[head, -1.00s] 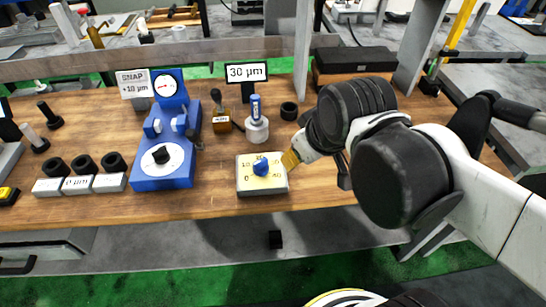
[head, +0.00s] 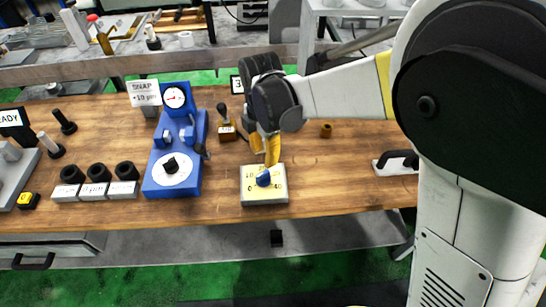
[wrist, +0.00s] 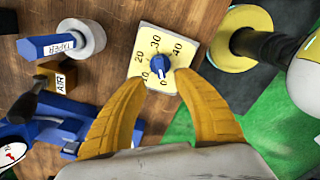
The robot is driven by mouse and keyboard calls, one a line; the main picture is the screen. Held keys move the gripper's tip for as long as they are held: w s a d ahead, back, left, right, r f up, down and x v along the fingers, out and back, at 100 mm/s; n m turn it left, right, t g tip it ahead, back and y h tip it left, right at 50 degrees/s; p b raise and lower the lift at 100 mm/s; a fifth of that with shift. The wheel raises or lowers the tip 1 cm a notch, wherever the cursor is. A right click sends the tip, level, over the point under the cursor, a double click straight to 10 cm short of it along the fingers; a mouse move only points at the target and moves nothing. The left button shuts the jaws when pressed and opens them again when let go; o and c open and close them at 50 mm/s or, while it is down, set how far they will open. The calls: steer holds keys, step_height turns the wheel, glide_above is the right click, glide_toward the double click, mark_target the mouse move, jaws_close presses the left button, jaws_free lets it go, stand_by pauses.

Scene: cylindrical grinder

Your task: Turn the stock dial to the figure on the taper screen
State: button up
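The stock dial (head: 250,198) is a cream square plate with a blue knob (head: 264,179) on the bench, near its front edge. In the wrist view the plate (wrist: 172,31) shows figures from 0 to 40 around the knob (wrist: 159,63). A pale mark on the knob points toward the lower edge there, near the 0 end. The taper screen (head: 237,84) is mostly hidden behind my arm; only the start of its figure, a 3, shows. My gripper (wrist: 157,79) has two yellow fingers, spread and empty, with tips beside the knob in the wrist view. In the head view my gripper (head: 270,157) is just behind the knob.
A blue gauge stand (head: 170,190) with a round dial stands left of the stock dial. A small AIR box (head: 227,133) with a black lever is behind. Several black rings on white blocks (head: 94,191) lie left. The bench right of the dial is largely clear.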

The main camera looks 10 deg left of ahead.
mark_target(265, 172)
step_height(265, 172, down, 9)
steer(key=b, duration=0.3)
steer(key=shift+f, duration=0.2)
jaws_close()
